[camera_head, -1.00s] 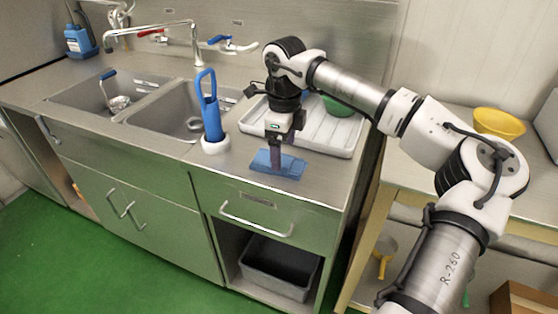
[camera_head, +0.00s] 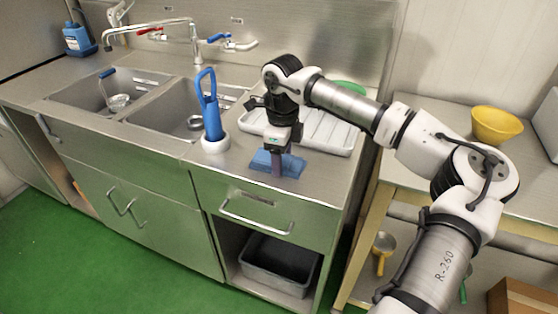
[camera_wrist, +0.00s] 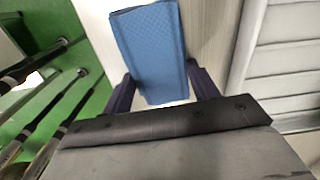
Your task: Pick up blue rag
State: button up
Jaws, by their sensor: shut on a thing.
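The blue rag (camera_head: 262,163) lies folded on the steel counter, near its front edge and in front of the white drying tray. My gripper (camera_head: 277,166) points down at the rag and is shut on it. In the wrist view the rag (camera_wrist: 152,45) sits between the two dark fingers (camera_wrist: 157,88). The rag looks to be at counter height; I cannot tell whether any of it is off the surface.
A blue-handled tool in a white holder (camera_head: 215,146) stands just left of the rag. The white drying tray (camera_head: 325,136) lies behind my gripper. The double sink (camera_head: 150,110) is further left. A yellow bowl (camera_head: 495,124) stands on the right-hand table.

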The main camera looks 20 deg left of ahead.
jog(key=shift+r, duration=0.1)
notch_tip(320, 180, up, 20)
jog(key=b, duration=0.1)
jog(key=shift+b, duration=0.4)
jog(key=o, duration=0.4)
jog(key=shift+c, duration=1.6)
